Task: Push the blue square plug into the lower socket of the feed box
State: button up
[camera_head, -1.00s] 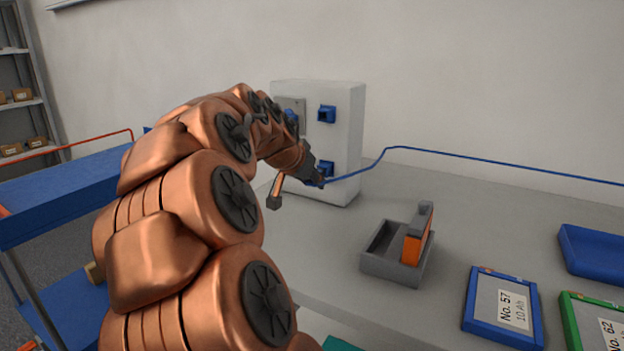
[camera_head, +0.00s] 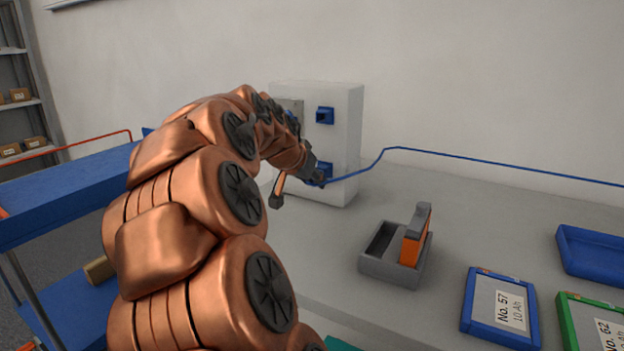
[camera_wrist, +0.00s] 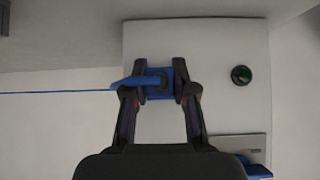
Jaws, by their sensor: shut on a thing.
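The feed box (camera_head: 345,110) is a pale upright box on the grey bench. Its upper blue socket (camera_head: 325,115) is uncovered. The lower blue socket (camera_head: 327,170) is partly hidden by my gripper (camera_head: 317,174). In the wrist view my gripper (camera_wrist: 163,84) is shut on the blue plug (camera_wrist: 151,81), with a dark finger on either side. The plug is at the lower socket, in front of the box face. Whether it is seated or just short of the socket, I cannot tell.
A blue cable (camera_head: 450,153) runs from the plug to the right along the wall. A grey holder (camera_head: 377,266) with an orange block (camera_head: 413,247) stands on the bench. Framed cards (camera_head: 500,305) and a blue tray (camera_head: 592,257) lie right.

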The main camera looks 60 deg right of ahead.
jog(key=shift+d, duration=0.2)
jog(key=o, duration=0.9)
jog(key=shift+o, duration=0.2)
jog(key=shift+a+r, duration=0.1)
jog(key=shift+a, duration=0.05)
jog(key=v, duration=1.1)
jog(key=shift+a+r, duration=0.3)
